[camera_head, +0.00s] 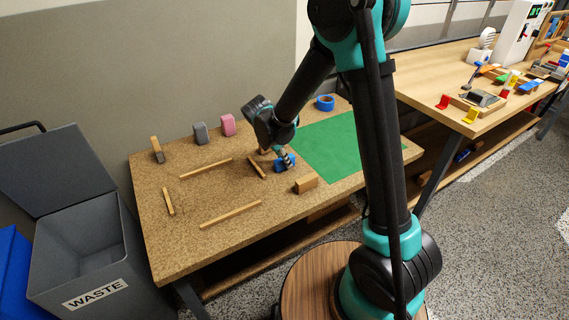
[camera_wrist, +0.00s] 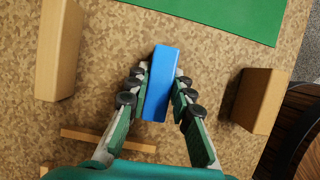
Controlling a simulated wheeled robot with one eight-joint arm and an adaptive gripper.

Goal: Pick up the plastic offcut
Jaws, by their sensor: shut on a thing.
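The plastic offcut, a blue block (camera_wrist: 161,84), sits between the two fingers of my gripper (camera_wrist: 159,78) in the wrist view. The fingers close on its long sides and its far end sticks out past the tips. In the head view my gripper (camera_head: 286,158) points down over the worktable, and part of the blue offcut (camera_head: 280,164) shows at the fingertips. Whether the offcut touches the table is hard to tell.
A wooden block (camera_head: 306,184) lies to the right of my gripper and a green mat (camera_head: 325,147) behind it. Several thin wooden strips lie on the speckled worktable (camera_head: 200,190). A blue tape roll (camera_head: 325,103) sits at the back. A grey waste bin (camera_head: 75,250) stands at left.

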